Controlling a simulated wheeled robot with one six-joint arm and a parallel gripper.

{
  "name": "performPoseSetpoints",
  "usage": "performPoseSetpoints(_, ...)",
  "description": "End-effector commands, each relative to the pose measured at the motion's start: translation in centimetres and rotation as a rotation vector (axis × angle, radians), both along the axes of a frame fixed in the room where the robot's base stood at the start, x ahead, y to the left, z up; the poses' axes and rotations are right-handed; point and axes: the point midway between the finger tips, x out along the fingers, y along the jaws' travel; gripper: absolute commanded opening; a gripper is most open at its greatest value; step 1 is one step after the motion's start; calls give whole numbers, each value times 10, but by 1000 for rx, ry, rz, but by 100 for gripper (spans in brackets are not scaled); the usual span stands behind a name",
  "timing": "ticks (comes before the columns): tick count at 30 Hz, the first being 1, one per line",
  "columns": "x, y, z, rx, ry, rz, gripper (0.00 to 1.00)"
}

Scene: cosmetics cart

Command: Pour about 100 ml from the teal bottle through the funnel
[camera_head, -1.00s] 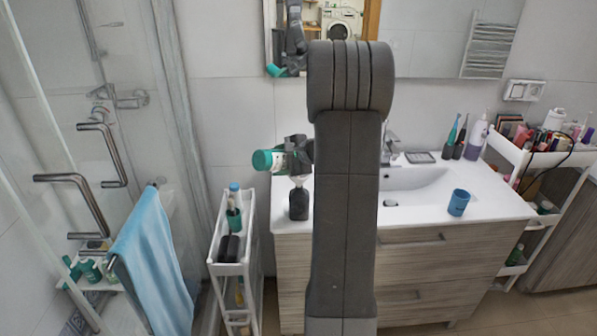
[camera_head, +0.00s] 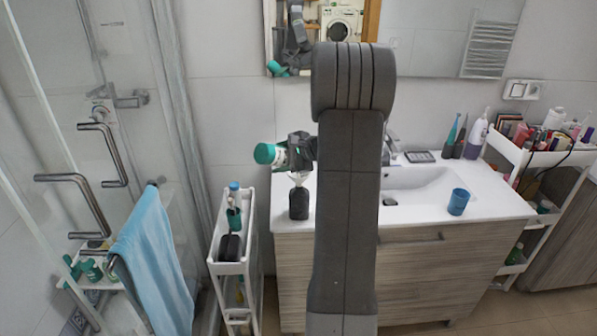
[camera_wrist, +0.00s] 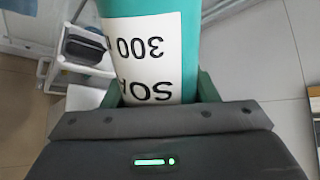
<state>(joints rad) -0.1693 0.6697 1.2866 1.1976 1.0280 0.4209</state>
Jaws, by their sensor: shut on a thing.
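The teal bottle (camera_head: 271,154) is held by my gripper (camera_head: 296,152) above the left end of the washbasin counter. It lies tilted, close to level, with its teal end to the left. In the wrist view the teal bottle (camera_wrist: 150,45) shows a white label with "SOA" and "300", and my gripper (camera_wrist: 158,95) is shut on it. A white funnel (camera_head: 299,178) sits in the mouth of a dark bottle (camera_head: 299,204) on the counter, just below my gripper. My arm hides part of the view, and I cannot see any liquid flowing.
A narrow white cart (camera_head: 230,268) with bottles stands left of the counter (camera_head: 420,212). A blue cup (camera_head: 458,202) stands by the basin. A cosmetics cart (camera_head: 512,152) is at the right. A blue towel (camera_head: 150,260) hangs at the shower door.

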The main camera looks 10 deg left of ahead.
Motion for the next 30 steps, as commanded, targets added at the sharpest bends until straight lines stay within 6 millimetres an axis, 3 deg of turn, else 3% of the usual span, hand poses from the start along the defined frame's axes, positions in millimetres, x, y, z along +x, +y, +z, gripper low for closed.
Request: performPoseSetpoints(30,2,-1,4,39,61,0,20)
